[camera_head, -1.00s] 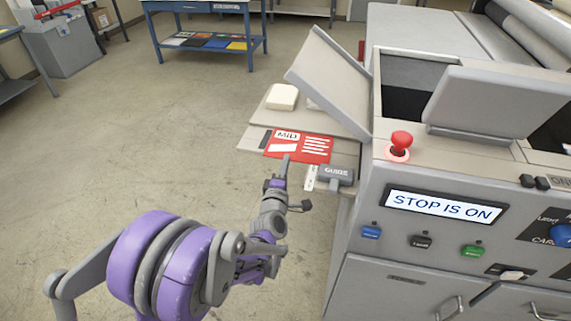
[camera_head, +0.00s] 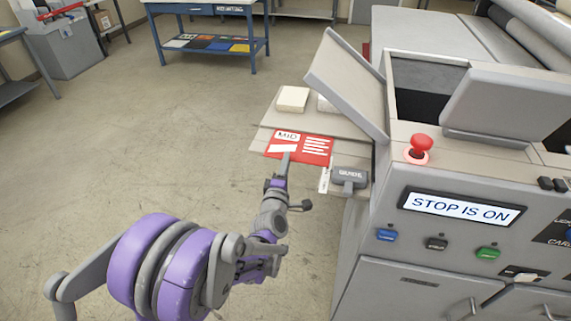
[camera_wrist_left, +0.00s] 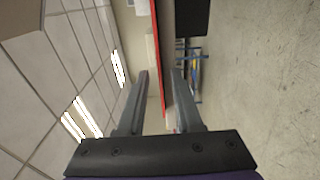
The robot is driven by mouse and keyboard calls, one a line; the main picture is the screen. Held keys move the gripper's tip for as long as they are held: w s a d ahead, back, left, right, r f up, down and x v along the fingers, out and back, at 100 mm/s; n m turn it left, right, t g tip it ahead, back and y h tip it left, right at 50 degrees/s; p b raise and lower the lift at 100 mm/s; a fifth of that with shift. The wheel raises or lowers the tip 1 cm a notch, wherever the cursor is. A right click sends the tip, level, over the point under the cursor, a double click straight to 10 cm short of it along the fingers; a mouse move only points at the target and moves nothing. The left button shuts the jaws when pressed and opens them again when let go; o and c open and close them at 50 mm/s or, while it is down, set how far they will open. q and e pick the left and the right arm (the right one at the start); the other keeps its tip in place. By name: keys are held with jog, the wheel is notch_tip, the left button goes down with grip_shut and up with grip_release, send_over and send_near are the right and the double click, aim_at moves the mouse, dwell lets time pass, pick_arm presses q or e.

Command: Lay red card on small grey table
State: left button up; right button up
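The red card (camera_head: 318,146), with a white "MID" label, is at the tip of my left gripper (camera_head: 284,160), over the front of the machine's side shelf in the head view. My left gripper is shut on its near edge. In the left wrist view the card shows as a thin red strip (camera_wrist_left: 156,45) running between the two fingers (camera_wrist_left: 160,85). The card looks lifted off the shelf, but the gap is hard to judge. I cannot pick out the small grey table with certainty. My right gripper is not in view.
The grey machine (camera_head: 440,180) fills the right side, with a lit red stop button (camera_head: 421,145). Its side shelf (camera_head: 270,118) carries a white block (camera_head: 292,99); a grey guide (camera_head: 348,177) is beside the card. A blue table (camera_head: 207,45) stands behind. Open floor lies left.

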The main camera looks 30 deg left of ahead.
pick_arm(q)
jog(key=shift+s, duration=0.1)
jog(key=b+v, duration=0.1)
jog(key=v, duration=0.9)
jog(key=shift+s+d, duration=0.15)
jog(key=shift+s, duration=0.15)
jog(key=s+d+m+g+h+p, duration=0.2)
jog(key=s+d+m+g+h, duration=0.3)
jog(key=d+m, duration=0.6)
jog(key=s+a+f+m+g+p, duration=0.1)
jog(key=s+f+m+g+p, duration=0.1)
jog(key=s+m+g, duration=0.4)
jog(key=s+f+m, duration=0.1)
jog(key=s+m, duration=0.3)
jog(key=s, duration=0.4)
jog(key=shift+s+a+f+g, duration=0.2)
jog(key=shift+s+a+g, duration=0.15)
jog(key=shift+g, duration=0.05)
